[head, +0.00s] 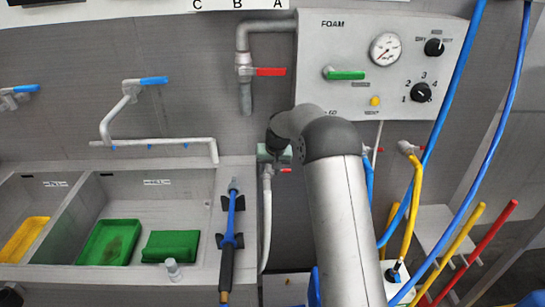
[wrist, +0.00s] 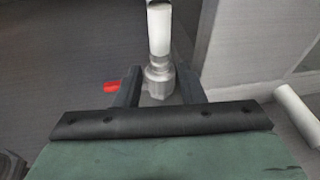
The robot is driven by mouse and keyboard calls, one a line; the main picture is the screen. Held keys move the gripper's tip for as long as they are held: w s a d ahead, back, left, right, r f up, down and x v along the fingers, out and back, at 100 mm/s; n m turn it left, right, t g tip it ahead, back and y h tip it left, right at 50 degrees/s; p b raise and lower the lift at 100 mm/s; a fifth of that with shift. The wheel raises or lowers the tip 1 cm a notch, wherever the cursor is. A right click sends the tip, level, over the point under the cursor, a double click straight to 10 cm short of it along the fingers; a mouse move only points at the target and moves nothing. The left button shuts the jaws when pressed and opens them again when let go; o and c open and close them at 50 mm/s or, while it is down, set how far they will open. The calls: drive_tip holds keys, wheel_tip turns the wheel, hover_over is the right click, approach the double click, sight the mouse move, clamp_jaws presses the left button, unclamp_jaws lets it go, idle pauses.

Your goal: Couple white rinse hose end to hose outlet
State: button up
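The white rinse hose (head: 266,225) hangs down below my gripper in the head view. In the wrist view its white length (wrist: 159,30) runs into a grey metal coupling end (wrist: 158,78). My gripper (head: 267,152) is in front of the back wall, below the bent grey pipe. In the wrist view my gripper (wrist: 160,88) has one dark finger on each side of the coupling, seemingly pressed against it.
A bent grey pipe (head: 245,95) with a red lever (head: 270,72) is above my gripper. A control panel (head: 350,90) is to the right. Blue and yellow hoses (head: 411,195) hang beyond my arm. A blue spray lance (head: 231,225) and sinks (head: 140,200) are left.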

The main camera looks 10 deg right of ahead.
sight(268, 190)
drive_tip(key=x, duration=0.6)
drive_tip(key=shift+p, duration=0.35)
clamp_jaws()
drive_tip(key=shift+r, duration=0.1)
drive_tip(key=shift+s+a+b, duration=0.2)
drive_tip(key=shift+s+b, duration=0.1)
drive_tip(key=shift+s, duration=0.5)
drive_tip(key=shift+s+a+b, duration=0.2)
drive_tip(key=shift+s+b, duration=0.1)
drive_tip(key=shift+s, duration=0.5)
drive_tip(key=shift+s+b, duration=0.4)
drive_tip(key=shift+s, duration=0.8)
drive_tip(key=shift+s, duration=0.1)
